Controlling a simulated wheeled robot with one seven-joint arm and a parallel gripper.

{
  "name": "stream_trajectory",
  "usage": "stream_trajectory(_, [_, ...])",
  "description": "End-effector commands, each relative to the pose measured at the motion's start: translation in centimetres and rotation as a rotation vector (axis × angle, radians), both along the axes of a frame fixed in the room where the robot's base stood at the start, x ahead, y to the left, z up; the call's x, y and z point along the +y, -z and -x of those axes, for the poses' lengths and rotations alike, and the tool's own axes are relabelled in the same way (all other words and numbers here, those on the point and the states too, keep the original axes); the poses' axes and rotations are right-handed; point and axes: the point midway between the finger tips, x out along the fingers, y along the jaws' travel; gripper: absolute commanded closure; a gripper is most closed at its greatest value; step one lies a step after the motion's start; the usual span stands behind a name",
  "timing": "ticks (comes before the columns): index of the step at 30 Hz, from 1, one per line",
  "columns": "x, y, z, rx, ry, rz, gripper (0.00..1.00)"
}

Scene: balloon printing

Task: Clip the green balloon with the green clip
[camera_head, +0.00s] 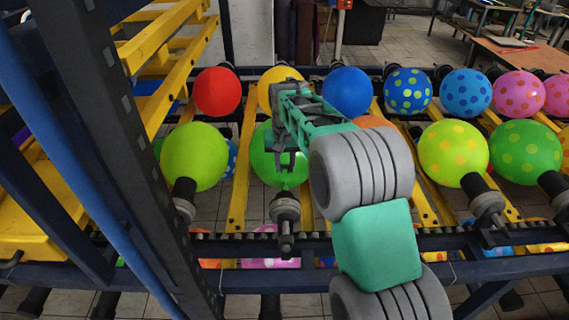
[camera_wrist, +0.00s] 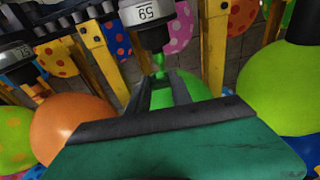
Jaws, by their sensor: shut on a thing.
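The green balloon (camera_head: 268,168) sits on the black holder (camera_head: 285,207) in the middle of the head view, partly hidden by my gripper (camera_head: 288,160). In the wrist view, the green balloon (camera_wrist: 192,86) shows behind the fingers. The holder's collar, marked 59 (camera_wrist: 148,12), is just beyond the fingertips. My gripper (camera_wrist: 160,78) has its two dark fingers around a small green piece (camera_wrist: 158,62) by the balloon's neck. This piece looks like the green clip, but clip and neck are hard to tell apart. Whether it is closed on the neck is not visible.
A yellow-green balloon (camera_head: 194,157) is on the left. A yellow-dotted green balloon (camera_head: 453,152) is on the right. Red (camera_head: 217,91) and blue (camera_head: 347,91) balloons stand in the row behind. A dark post (camera_head: 112,130) and yellow rack (camera_head: 150,45) bound the left side.

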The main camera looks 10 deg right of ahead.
Motion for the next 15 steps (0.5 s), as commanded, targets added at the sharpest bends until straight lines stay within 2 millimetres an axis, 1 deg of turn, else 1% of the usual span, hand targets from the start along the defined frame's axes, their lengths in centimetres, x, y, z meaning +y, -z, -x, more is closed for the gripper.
stream_trajectory(1, [0.0,0.5,-0.1,0.001,-0.001,0.000,1.00])
stream_trajectory(15, [-0.1,3.2,-1.0,0.001,-0.002,0.000,1.00])
